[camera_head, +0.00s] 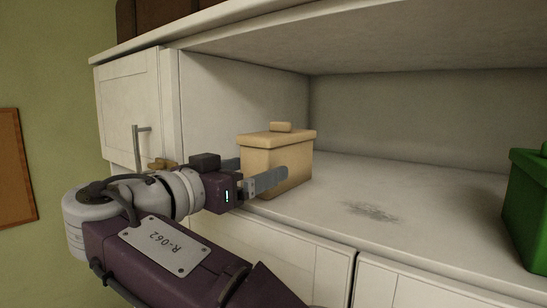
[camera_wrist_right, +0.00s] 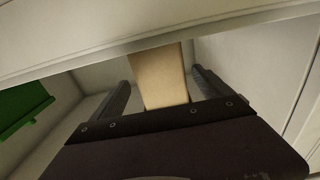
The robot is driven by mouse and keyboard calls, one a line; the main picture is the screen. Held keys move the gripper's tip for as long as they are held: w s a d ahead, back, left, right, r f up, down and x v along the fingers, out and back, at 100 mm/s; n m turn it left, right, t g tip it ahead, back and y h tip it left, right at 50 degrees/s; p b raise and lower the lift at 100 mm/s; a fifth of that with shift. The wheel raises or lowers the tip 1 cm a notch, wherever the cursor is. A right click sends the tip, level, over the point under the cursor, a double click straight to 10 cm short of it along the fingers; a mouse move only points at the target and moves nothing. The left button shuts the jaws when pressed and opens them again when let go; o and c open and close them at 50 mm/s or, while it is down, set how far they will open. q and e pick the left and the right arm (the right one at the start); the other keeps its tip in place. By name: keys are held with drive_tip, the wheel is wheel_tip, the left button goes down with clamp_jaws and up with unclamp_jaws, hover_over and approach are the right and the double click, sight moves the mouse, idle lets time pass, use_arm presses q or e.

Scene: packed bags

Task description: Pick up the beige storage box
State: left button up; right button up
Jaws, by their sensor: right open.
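The beige storage box (camera_head: 277,158) has a lid with a small knob. It stands upright on the white shelf (camera_head: 340,215), near the left inner wall of the open compartment. My right gripper (camera_head: 250,175) is open, with its fingers level and pointing at the box. One finger lies in front of the box's lower part, and the other is partly hidden behind my gripper body. In the right wrist view the beige box (camera_wrist_right: 162,75) shows between the two spread fingers. I cannot tell whether the fingers touch it. My left gripper is not in view.
A green box (camera_head: 527,210) with a lid stands on the shelf at the right edge, and also shows in the wrist view (camera_wrist_right: 22,108). The cabinet's upper panel (camera_head: 350,35) overhangs the compartment. A white door (camera_head: 135,105) with a handle is at left. The middle shelf is clear.

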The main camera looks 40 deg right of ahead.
drive_tip(key=p+x, duration=0.3)
drive_tip(key=x, duration=0.4)
drive_tip(key=shift+d, duration=0.25)
drive_tip(key=shift+w+d+f+p, duration=0.15)
drive_tip(key=shift+w+d+p, duration=0.1)
drive_tip(key=shift+w+p, duration=0.05)
drive_tip(key=shift+a, duration=0.15)
drive_tip(key=shift+s+a, duration=0.15)
drive_tip(key=shift+a, duration=0.3)
drive_tip(key=shift+d, duration=0.1)
drive_tip(key=c, duration=0.5)
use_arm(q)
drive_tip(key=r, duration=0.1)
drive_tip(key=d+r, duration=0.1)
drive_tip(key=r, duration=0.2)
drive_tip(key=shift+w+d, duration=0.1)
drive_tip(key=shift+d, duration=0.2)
use_arm(e)
drive_tip(key=shift+d+f, duration=0.15)
drive_tip(key=shift+d, duration=0.15)
drive_tip(key=c, duration=1)
